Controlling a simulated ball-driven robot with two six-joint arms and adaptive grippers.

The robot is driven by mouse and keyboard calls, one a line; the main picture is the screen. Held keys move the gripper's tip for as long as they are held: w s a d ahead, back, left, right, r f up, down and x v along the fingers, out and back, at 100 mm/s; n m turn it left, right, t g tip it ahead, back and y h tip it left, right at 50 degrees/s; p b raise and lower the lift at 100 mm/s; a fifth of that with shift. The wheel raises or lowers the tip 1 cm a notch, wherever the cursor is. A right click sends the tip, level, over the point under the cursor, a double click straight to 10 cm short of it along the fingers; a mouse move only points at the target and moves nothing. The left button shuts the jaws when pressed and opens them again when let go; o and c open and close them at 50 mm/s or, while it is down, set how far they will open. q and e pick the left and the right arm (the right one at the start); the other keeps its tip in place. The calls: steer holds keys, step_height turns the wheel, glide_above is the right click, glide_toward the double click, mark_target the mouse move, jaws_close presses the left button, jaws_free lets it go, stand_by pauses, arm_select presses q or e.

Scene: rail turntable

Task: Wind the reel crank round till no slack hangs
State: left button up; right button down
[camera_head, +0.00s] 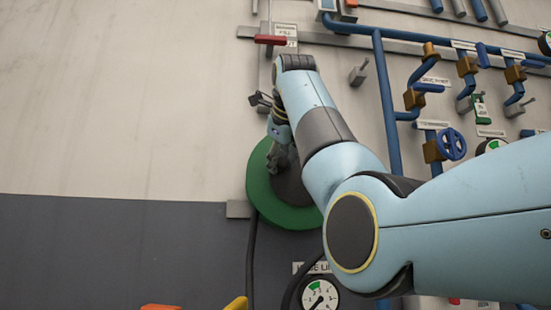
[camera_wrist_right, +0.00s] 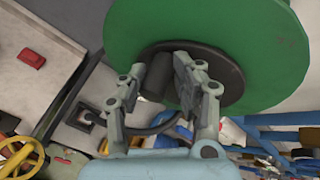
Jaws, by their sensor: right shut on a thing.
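The green reel (camera_head: 261,186) is mounted on the wall, partly hidden behind my right arm. In the right wrist view the green disc (camera_wrist_right: 225,25) fills the top, with a dark hub (camera_wrist_right: 228,78) at its middle. My right gripper (camera_head: 279,158) is at the reel's face. Its fingers (camera_wrist_right: 158,88) are shut on the dark, cylindrical crank handle (camera_wrist_right: 157,75). A black hose (camera_head: 250,262) hangs down from the reel's left side. A curved black hose (camera_wrist_right: 155,127) also shows below the handle in the right wrist view. My left gripper is not in view.
Blue pipes (camera_head: 388,110) with brass valves and a blue handwheel (camera_head: 451,144) cover the wall to the right. A red lever (camera_head: 270,40) is above the reel. A round gauge (camera_head: 319,295) is below it. The wall at the left is bare.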

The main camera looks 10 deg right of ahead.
mark_target(280, 192)
steer(key=shift+a+f, duration=0.1)
steer(key=shift+f, duration=0.9)
steer(key=shift+f, duration=0.7)
steer(key=shift+w, duration=0.1)
steer(key=shift+f+b, duration=0.3)
steer(key=shift+f, duration=0.35)
steer(key=shift+d+f, duration=0.1)
steer(key=shift+d, duration=0.2)
